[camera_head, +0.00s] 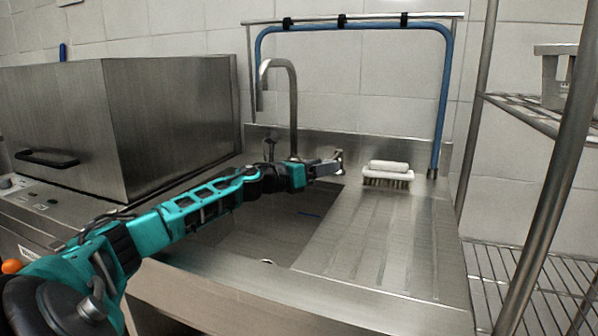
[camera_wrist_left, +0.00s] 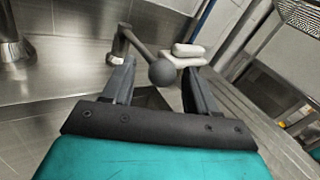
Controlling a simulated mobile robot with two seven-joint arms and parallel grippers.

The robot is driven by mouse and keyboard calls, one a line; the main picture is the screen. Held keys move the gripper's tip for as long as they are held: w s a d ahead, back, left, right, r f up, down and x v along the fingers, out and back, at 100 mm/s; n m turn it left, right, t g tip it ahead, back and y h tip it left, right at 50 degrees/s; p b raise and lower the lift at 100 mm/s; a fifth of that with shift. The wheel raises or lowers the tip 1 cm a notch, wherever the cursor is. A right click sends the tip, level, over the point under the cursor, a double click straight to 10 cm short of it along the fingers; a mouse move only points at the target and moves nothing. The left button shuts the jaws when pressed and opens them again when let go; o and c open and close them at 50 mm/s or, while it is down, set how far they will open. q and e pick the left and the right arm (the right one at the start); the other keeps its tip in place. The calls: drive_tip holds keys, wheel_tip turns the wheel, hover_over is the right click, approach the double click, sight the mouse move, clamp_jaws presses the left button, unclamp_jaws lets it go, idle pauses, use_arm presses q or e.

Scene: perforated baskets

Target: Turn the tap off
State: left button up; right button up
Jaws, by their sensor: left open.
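The tap (camera_head: 293,105) is a steel gooseneck at the back of the sink (camera_head: 250,225), with its spout pointing left. No stream of water shows under the spout. In the left wrist view a dark lever with a round ball end (camera_wrist_left: 163,70) stands behind the sink. My left gripper (camera_head: 335,165) reaches over the sink to the right of the gooseneck. It is open, and in the wrist view (camera_wrist_left: 158,78) the ball shows between its fingertips. I cannot tell whether a finger touches it. My right gripper is not in view.
A white scrubbing brush (camera_head: 388,175) lies on the drainboard (camera_head: 375,240), right of my gripper. A blue hose (camera_head: 444,100) arches over the sink back. A steel box machine (camera_head: 150,120) stands left, and a wire rack (camera_head: 525,280) stands right.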

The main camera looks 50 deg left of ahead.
use_arm(q)
drive_tip(key=s+a+p, duration=0.1)
drive_tip(key=s+a, duration=0.1)
drive_tip(key=s, duration=1)
drive_tip(key=shift+r+p, duration=0.15)
drive_tip(key=shift+p, duration=0.2)
drive_tip(key=shift+s, duration=0.1)
idle(0.5)
